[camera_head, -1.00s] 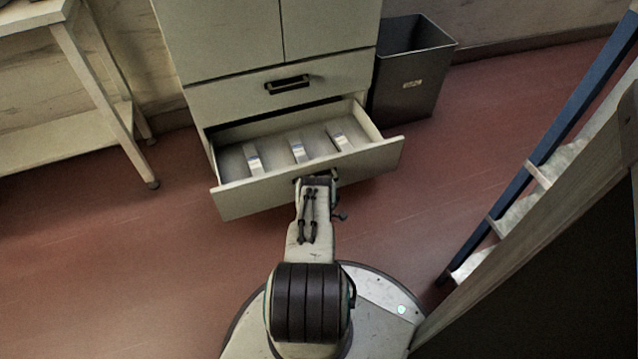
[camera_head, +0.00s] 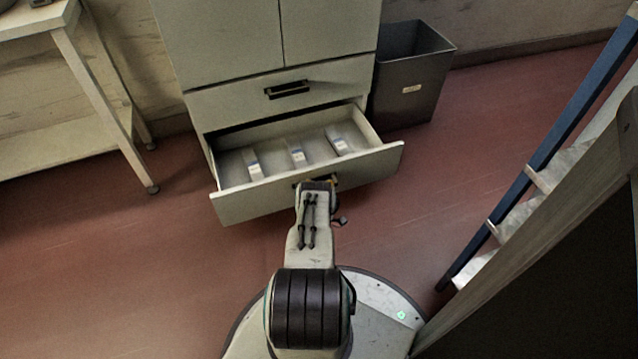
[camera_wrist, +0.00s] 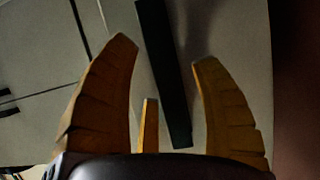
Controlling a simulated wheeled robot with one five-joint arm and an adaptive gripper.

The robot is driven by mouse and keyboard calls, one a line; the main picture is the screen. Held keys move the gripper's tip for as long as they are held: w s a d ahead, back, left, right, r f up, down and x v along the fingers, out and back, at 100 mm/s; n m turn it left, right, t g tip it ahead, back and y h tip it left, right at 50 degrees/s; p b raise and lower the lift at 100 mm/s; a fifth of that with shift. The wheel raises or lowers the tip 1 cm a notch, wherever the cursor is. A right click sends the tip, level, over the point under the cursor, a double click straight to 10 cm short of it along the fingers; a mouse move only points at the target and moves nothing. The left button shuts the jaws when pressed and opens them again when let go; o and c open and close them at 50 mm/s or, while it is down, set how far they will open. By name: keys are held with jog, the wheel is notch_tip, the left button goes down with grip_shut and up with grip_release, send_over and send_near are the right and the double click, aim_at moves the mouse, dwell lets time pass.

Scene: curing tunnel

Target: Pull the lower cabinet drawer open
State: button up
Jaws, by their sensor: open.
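The lower drawer (camera_head: 250,203) of the pale cabinet is pulled out, its inside showing. In the wrist view, its pale front (camera_wrist: 232,30) carries a dark bar handle (camera_wrist: 165,75). My gripper (camera_head: 318,184) is at the middle of the drawer front in the head view and hides most of the handle there. In the wrist view my gripper (camera_wrist: 165,60) has its orange fingers spread, with the handle between them. No finger is visibly closed on the handle; I cannot tell whether any touches it.
Three small pale blocks (camera_head: 298,155) lie in the drawer. The upper drawer (camera_head: 240,101) is shut. A dark bin (camera_head: 410,85) stands right of the cabinet, a pale table (camera_head: 95,85) at the left. A blue-railed rack (camera_head: 540,150) stands at the right. Red floor is clear at left.

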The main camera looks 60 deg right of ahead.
aim_at(319, 168)
notch_tip(319, 168, up, 9)
jog(key=shift+w+d+f, duration=0.1)
jog(key=shift+f, duration=0.05)
jog(key=shift+r, duration=0.65)
jog(key=shift+o, duration=0.3)
